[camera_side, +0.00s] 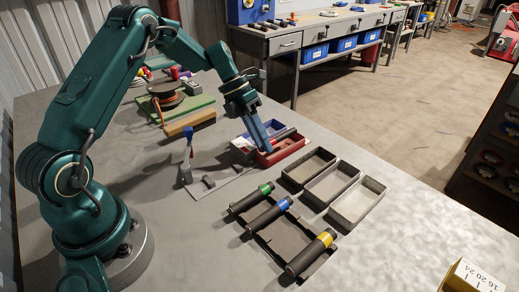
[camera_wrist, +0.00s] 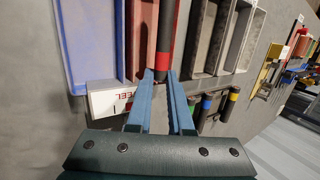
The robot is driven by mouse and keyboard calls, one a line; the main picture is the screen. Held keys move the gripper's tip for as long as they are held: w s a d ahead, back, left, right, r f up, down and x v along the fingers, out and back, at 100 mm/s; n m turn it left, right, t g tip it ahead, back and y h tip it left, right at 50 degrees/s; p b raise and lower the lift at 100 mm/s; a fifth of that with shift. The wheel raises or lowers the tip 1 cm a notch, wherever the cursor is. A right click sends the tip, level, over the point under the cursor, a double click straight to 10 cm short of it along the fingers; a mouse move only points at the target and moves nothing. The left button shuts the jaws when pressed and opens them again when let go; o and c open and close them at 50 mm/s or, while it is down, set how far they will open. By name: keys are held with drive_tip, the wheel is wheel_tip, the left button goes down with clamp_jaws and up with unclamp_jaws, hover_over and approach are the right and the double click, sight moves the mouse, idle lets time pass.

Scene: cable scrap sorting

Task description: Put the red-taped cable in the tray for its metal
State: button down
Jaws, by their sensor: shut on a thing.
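The fingertips show at the near end of the red tray (camera_side: 294,150); the cable lies lengthwise over this tray (camera_wrist: 134,40). I cannot tell whether it touches the tray floor. A white label (camera_wrist: 108,101) ending in "EEL" stands at the near end of the red tray.
A blue tray (camera_wrist: 88,45) is beside the red one. Several grey trays (camera_side: 357,202) stand on the other side. Green-, blue- and yellow-taped cables (camera_side: 310,254) lie on a dark rack in front. A bottle-like item (camera_side: 187,160) stands nearer my base. The right table is mostly clear.

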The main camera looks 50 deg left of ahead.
drive_tip(key=shift+f, duration=0.15)
drive_tip(key=c, duration=0.7)
unclamp_jaws()
drive_tip(key=shift+c, duration=0.2)
drive_tip(key=shift+s+a, duration=0.1)
wheel_tip(320, 180, up, 7)
idle(0.4)
